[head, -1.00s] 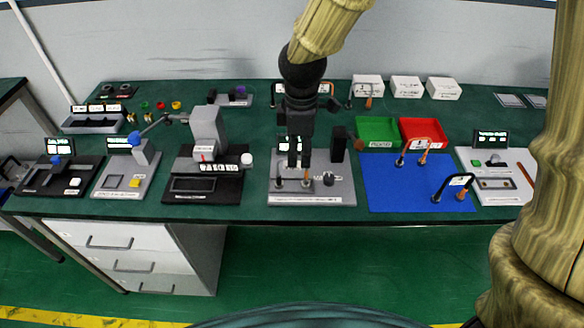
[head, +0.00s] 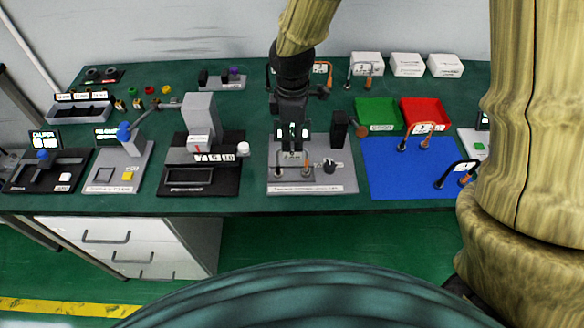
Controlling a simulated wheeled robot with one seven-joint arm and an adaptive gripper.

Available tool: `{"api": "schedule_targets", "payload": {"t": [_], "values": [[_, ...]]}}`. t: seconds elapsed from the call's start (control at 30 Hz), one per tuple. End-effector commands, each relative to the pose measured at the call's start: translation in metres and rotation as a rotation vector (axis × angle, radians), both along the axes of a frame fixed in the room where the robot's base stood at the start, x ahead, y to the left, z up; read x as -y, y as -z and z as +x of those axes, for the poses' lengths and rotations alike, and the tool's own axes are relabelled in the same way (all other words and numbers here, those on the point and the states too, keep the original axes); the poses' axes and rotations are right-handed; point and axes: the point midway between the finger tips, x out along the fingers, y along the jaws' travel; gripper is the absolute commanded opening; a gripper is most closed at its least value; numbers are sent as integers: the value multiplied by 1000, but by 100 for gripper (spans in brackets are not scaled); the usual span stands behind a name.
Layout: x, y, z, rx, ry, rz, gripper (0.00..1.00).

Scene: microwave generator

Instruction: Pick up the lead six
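Several looped leads with white number tags are in the head view; their numbers are too small to read, so I cannot tell which is lead six. One lead (head: 293,157) stands on the grey tester panel (head: 340,186), its two ends on the panel. My gripper (head: 292,146) points down right over this lead's top and hides part of it. I cannot tell whether the fingers are apart or touch the lead. Another lead (head: 423,129) lies at the red tray's front edge, and one (head: 459,168) lies at the blue mat's right side. More leads (head: 366,67) lie at the back.
The blue mat (head: 400,180) is mostly bare. A green tray (head: 380,112) and a red tray (head: 428,108) stand behind it, with white boxes (head: 407,64) at the back. A black block (head: 339,128) stands close right of my gripper. Instruments (head: 200,175) fill the left.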

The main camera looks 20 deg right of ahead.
Motion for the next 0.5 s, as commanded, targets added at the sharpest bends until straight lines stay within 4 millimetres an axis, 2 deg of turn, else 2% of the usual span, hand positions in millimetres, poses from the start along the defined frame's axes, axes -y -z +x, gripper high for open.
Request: {"api": "schedule_targets", "payload": {"t": [0.17, 0.5], "values": [[0, 7, 0, -3, -1, 0, 34], [0, 38, 2, -2, -3, -1, 34]]}}
